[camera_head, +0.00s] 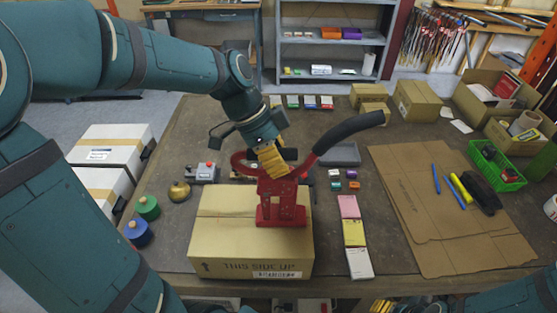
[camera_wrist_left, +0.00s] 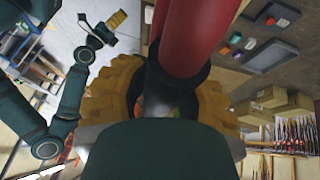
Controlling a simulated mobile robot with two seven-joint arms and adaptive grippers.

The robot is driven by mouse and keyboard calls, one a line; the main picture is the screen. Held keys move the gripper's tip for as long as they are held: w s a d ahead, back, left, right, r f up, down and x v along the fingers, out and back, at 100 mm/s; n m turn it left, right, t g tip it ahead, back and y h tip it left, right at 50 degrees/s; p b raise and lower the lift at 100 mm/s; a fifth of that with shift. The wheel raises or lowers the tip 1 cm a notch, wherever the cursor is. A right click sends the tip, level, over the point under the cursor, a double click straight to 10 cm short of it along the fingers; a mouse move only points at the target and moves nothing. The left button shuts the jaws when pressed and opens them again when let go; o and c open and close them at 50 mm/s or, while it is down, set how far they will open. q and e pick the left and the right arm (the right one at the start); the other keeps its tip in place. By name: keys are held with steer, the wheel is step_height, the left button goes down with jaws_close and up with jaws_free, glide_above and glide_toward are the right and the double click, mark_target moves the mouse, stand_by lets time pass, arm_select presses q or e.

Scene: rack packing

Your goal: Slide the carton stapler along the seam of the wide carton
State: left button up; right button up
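The wide carton (camera_head: 225,235) stands closed near the table's front edge, "THIS SIDE UP" on its front. The red carton stapler (camera_head: 282,207) has its base on the carton's top, towards the right; its black-gripped lever (camera_head: 350,131) slants up to the right. My left gripper (camera_head: 271,163) has its yellow fingers closed around the stapler's red handle. In the left wrist view the red handle (camera_wrist_left: 195,35) runs between the yellow fingers (camera_wrist_left: 160,95). My right gripper (camera_head: 384,305) shows only in part at the bottom edge; its fingers are also small in the left wrist view (camera_wrist_left: 112,25).
Flat cardboard (camera_head: 425,210) lies to the right, with blue and yellow markers and a green basket (camera_head: 497,165). Pink, yellow and white pads (camera_head: 354,235) lie right of the carton. A brass bell (camera_head: 179,191) and tape rolls (camera_head: 148,207) stand left. Small cartons (camera_head: 417,101) stand behind.

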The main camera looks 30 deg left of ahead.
arm_select(q)
steer(key=shift+o, duration=1.2)
steer(key=shift+s+f, duration=0.1)
steer(key=shift+f, duration=0.05)
